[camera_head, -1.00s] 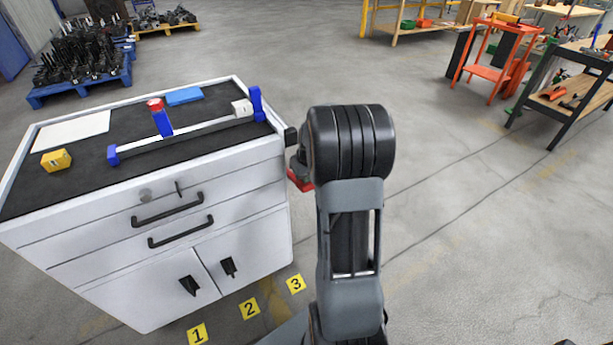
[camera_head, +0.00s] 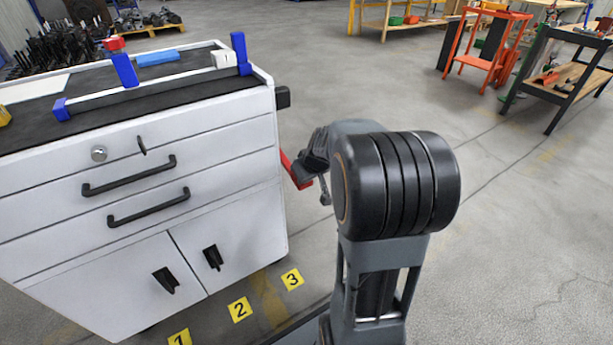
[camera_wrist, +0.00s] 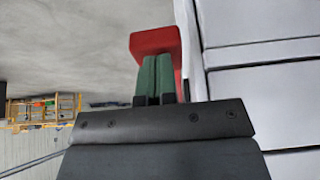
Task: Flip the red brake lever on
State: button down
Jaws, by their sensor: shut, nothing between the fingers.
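The red brake lever (camera_head: 292,170) sticks out from the right side of the white cabinet (camera_head: 110,220), below its top. It slants downward to the right, and part of it is hidden by my gripper (camera_head: 310,165). In the wrist view the red lever (camera_wrist: 150,41) stands just beyond my gripper (camera_wrist: 157,60), beside the cabinet's pale side (camera_wrist: 250,90). The two green fingers are together with nothing between them. Their tips overlap the red lever in the picture. I cannot tell whether they touch it.
On the cabinet's dark top are a blue-ended bar fixture (camera_head: 170,87), a blue block (camera_head: 158,58) and a white block (camera_head: 227,59). A black block (camera_head: 283,97) juts from the cabinet's right side. An orange cart (camera_head: 487,50) stands far right. The floor between is clear.

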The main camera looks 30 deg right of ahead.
jog(key=shift+s+f, duration=0.15)
jog(key=shift+f, duration=0.25)
jog(key=s+p+v, duration=0.1)
jog(key=p+v, duration=0.2)
jog(key=v, duration=0.7)
jog(key=shift+s+f+p, duration=0.25)
jog(key=shift+p, duration=0.15)
jog(key=s+a+r+p, duration=0.4)
jog(key=a+r+p, duration=0.1)
jog(key=r+p, duration=0.6)
jog(key=s+a+r+g+p, duration=0.1)
jog(key=s+a+r+p, duration=0.3)
jog(key=r+p, duration=0.7)
jog(key=s+a+r+g+p, duration=0.1)
jog(key=s+a+r+p, duration=0.3)
jog(key=r+p, duration=0.7)
jog(key=shift+s+a+r+p, duration=0.2)
jog(key=shift+a+r+p, duration=0.3)
jog(key=shift+a, duration=0.45)
